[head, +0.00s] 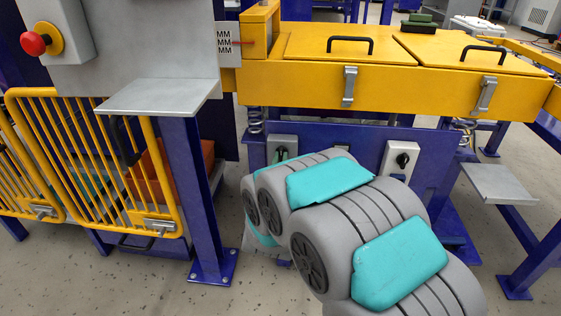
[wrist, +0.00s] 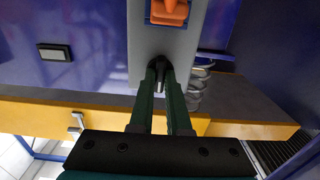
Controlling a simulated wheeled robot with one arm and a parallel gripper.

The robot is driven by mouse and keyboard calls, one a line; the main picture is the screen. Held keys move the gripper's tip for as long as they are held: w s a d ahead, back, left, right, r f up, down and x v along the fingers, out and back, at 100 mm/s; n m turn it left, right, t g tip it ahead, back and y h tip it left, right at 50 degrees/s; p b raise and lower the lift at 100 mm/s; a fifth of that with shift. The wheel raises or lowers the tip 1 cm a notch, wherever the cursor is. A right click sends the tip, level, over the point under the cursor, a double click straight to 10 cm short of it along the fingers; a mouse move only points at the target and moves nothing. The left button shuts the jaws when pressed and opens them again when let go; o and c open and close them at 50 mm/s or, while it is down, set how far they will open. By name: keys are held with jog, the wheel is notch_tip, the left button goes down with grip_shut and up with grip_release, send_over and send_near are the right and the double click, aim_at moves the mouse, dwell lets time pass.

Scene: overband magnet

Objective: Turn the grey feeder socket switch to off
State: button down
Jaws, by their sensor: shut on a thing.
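The feeder socket switch is a grey box (head: 284,142) on the blue frame below the yellow feeder, left of a second box in the head view. In the wrist view its grey plate (wrist: 140,45) carries a dark knob (wrist: 160,74) and an orange socket (wrist: 168,12). My gripper (wrist: 161,72) has its dark green fingers on either side of the knob, shut on it. In the head view only a bit of my gripper (head: 281,153) shows at the box; my arm hides the rest. The knob's marks are not readable.
A similar grey switch box (head: 400,158) with a black knob sits to the right. A spring (wrist: 198,88) stands close beside the held switch. The yellow feeder (head: 390,85) overhangs both boxes. A blue post (head: 190,200) and yellow guard (head: 90,160) stand left.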

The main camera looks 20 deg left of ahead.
jog(key=shift+f, duration=0.15)
jog(key=c, duration=0.9)
grip_release()
jog(key=shift+s, duration=0.1)
jog(key=p+v, duration=0.1)
jog(key=v, duration=0.6)
jog(key=shift+s, duration=0.3)
jog(key=shift+d, duration=0.1)
